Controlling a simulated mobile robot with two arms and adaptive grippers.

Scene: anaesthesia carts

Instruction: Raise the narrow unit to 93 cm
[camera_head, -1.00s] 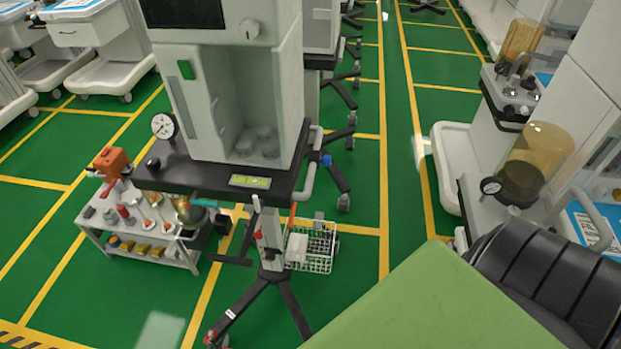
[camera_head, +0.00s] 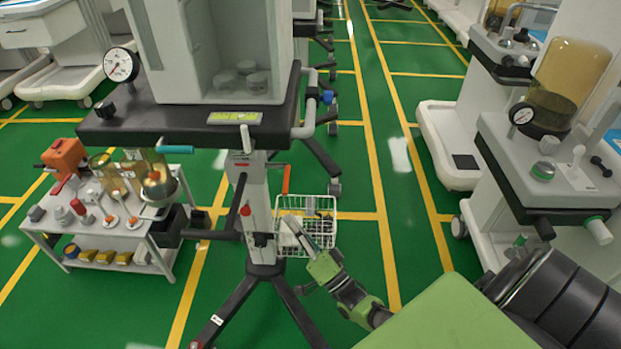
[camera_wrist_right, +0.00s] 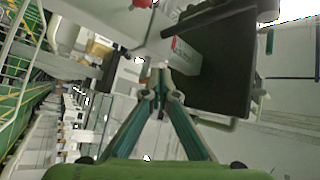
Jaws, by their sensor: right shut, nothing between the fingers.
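The narrow unit is a pale grey cabinet (camera_head: 170,50) on a black platform (camera_head: 180,125), carried by a white column (camera_head: 249,190) on a dark star base (camera_head: 264,270). The column has a white lever at its top, an orange lever (camera_head: 286,178) on its right and a red knob (camera_head: 245,210). A teal-tipped handle (camera_head: 176,149) sticks out under the platform. My right gripper (camera_head: 296,232) is right of the column, in front of the basket; its fingers (camera_wrist_right: 160,80) are shut and empty, pointing towards the unit's underside in the wrist view. My left gripper is not in view.
A white wire basket (camera_head: 322,222) hangs right of the column, close to my right gripper. A low cart (camera_head: 160,250) with an orange tool and bottles stands left. Other units (camera_head: 560,180) line the right side. Green floor is free between.

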